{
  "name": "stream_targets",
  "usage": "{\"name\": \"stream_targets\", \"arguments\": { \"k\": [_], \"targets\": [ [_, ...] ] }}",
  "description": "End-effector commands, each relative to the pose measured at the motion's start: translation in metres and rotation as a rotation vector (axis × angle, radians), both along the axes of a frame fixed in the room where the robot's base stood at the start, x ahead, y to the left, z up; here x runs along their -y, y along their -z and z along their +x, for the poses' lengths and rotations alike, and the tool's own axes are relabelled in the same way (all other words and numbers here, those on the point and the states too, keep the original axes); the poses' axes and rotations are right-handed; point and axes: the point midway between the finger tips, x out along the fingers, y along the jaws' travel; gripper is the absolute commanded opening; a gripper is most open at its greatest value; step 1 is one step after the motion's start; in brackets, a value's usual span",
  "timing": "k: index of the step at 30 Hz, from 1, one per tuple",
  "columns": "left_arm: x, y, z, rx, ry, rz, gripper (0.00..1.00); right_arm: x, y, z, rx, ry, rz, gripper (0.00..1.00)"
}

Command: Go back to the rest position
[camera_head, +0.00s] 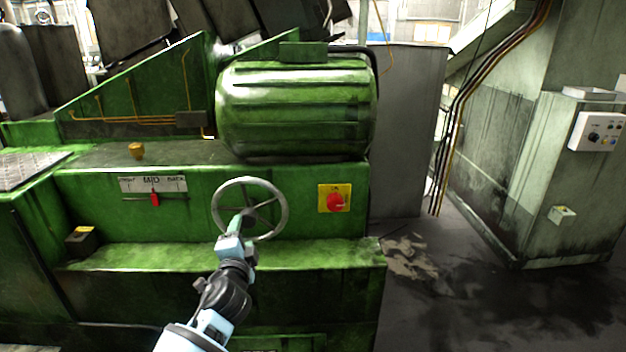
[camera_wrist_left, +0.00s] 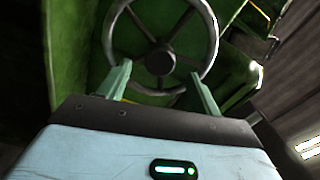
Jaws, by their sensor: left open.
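My left gripper (camera_head: 240,222) is in front of the grey handwheel (camera_head: 217,205) on the green machine. In the left wrist view the two fingers of the left gripper (camera_wrist_left: 163,85) stand wide apart, with nothing held between them. The handwheel (camera_wrist_left: 207,22) with its hub and spokes shows just beyond the fingertips there. I cannot tell if a finger touches the wheel. My right gripper is in neither view.
The green machine (camera_head: 300,185) fills the left and middle. It carries a red knob on a yellow plate (camera_head: 334,198), a slider scale with a red pointer (camera_head: 154,199) and a ledge below. Grey cabinets (camera_head: 590,190) stand at the right, with open, stained floor (camera_head: 450,290) before them.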

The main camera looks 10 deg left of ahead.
Motion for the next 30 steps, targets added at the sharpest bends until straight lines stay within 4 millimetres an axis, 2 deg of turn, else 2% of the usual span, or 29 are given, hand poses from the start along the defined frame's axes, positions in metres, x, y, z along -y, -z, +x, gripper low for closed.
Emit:
{"name": "stream_targets", "arguments": {
  "k": [2,5,11,15,17,21,25,30],
  "targets": [
    [0.002,0.012,-0.007,-0.017,0.007,-0.022,0.64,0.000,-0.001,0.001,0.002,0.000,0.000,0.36],
    [0.007,0.044,-0.026,-0.062,0.027,-0.085,0.64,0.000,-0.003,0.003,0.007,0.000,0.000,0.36],
    [0.026,0.133,-0.098,-0.195,0.071,-0.311,0.64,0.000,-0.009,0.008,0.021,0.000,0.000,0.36],
    [0.038,0.185,-0.160,-0.289,0.078,-0.485,0.64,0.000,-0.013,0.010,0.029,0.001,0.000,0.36],
    [0.043,0.205,-0.188,-0.328,0.075,-0.560,0.64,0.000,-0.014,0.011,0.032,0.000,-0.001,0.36],
    [0.054,0.241,-0.256,-0.415,0.051,-0.734,0.64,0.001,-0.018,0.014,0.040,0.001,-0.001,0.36],
    [0.064,0.265,-0.322,-0.490,0.010,-0.897,0.64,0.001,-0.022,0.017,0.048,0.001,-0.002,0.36],
    [0.074,0.281,-0.404,-0.570,-0.067,-1.095,0.64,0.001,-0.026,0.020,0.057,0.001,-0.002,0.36]
  ]
}}
